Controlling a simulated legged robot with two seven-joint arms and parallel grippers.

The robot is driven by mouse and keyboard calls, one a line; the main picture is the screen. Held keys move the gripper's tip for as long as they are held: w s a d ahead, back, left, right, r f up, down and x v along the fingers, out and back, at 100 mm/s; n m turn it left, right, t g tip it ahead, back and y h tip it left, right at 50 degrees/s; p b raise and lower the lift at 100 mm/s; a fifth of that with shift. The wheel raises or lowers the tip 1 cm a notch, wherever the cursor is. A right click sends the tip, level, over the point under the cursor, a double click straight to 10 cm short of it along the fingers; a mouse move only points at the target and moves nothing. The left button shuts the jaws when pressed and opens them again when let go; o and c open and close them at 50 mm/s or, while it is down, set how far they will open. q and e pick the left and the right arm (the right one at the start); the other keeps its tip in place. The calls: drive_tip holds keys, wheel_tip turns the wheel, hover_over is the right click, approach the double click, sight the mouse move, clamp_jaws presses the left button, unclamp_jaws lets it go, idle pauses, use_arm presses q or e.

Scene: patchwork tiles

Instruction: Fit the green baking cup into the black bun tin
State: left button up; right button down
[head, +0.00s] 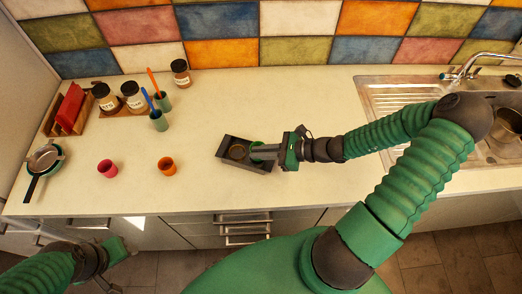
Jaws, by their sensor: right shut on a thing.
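The black bun tin (228,163) sits on the counter near the middle of the head view. A round cup shape (237,152) shows in its left part. The green baking cup (257,147) is at the tin's right part, between the fingertips of my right gripper (262,152). The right gripper is shut on it and partly hides it. I cannot tell whether the cup touches the tin's floor. My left gripper (124,250) is low at the left, in front of the counter edge, and apart from the objects. Its fingers are too unclear to read.
The sink (390,95) is at right.

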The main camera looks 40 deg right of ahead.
drive_tip(key=shift+a, duration=0.35)
drive_tip(key=shift+d, duration=0.2)
drive_tip(key=shift+a+f+b, duration=0.15)
drive_tip(key=shift+f+b, duration=0.15)
drive_tip(key=shift+f, duration=0.2)
drive_tip(key=shift+f+b, duration=0.55)
drive_tip(key=shift+f, duration=0.2)
drive_tip(key=c, duration=1.4)
unclamp_jaws()
drive_tip(key=shift+c, duration=0.2)
drive_tip(key=v, duration=1.7)
drive_tip(key=shift+p, duration=0.3)
